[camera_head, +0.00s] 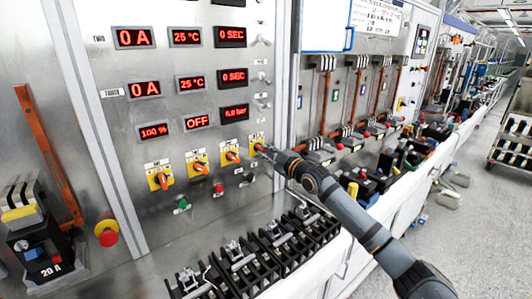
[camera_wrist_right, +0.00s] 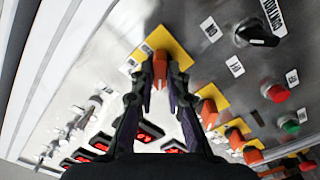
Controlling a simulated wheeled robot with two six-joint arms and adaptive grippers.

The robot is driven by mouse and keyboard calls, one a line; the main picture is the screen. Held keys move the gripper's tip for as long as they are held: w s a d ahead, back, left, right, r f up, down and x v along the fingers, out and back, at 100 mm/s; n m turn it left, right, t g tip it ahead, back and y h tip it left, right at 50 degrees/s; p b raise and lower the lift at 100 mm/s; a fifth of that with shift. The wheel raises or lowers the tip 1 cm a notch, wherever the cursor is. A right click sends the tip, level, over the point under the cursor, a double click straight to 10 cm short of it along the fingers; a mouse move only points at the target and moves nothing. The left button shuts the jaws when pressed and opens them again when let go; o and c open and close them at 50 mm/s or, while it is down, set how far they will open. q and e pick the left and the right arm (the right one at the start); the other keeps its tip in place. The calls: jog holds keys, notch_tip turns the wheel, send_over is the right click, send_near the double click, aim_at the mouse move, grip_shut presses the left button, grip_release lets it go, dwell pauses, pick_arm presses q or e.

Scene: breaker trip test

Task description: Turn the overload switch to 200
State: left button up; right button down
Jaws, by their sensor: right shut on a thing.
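My right gripper (camera_head: 268,151) reaches the metal panel at the rightmost switch of a row of orange rotary switches on yellow plates. In the right wrist view its fingers (camera_wrist_right: 160,75) are shut on the orange knob (camera_wrist_right: 158,68), one on each side. The knob's yellow plate (camera_wrist_right: 178,48) shows behind the fingertips. In the head view the gripper covers most of this switch. The other orange switches (camera_head: 230,153) stand to its left. I cannot read the switch labels, so I cannot tell which is the overload switch. A red display (camera_head: 154,131) reads 100 %. My left gripper is not in view.
A black rotary knob (camera_wrist_right: 256,33), a red button (camera_wrist_right: 277,93) and a green button (camera_wrist_right: 290,126) lie near the held switch. Black terminal blocks (camera_head: 283,238) line the ledge below the panel. A red emergency button (camera_head: 107,234) is at left.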

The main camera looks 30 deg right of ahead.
jog(key=shift+r+m+p, duration=0.1)
jog(key=shift+m+p, duration=0.25)
jog(key=shift+m, duration=0.95)
jog(key=m+p, duration=0.2)
jog(key=m, duration=0.3)
jog(key=shift+r+p, duration=0.1)
jog(key=shift+p, duration=0.3)
jog(key=m+p, duration=0.2)
jog(key=m, duration=0.3)
jog(key=shift+m+p, duration=0.4)
pick_arm(q)
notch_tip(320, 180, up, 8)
jog(key=p, duration=0.1)
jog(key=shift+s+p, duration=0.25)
jog(key=shift+p, duration=0.15)
pick_arm(e)
jog(key=shift+a+m, duration=0.1)
jog(key=shift+m, duration=2.1)
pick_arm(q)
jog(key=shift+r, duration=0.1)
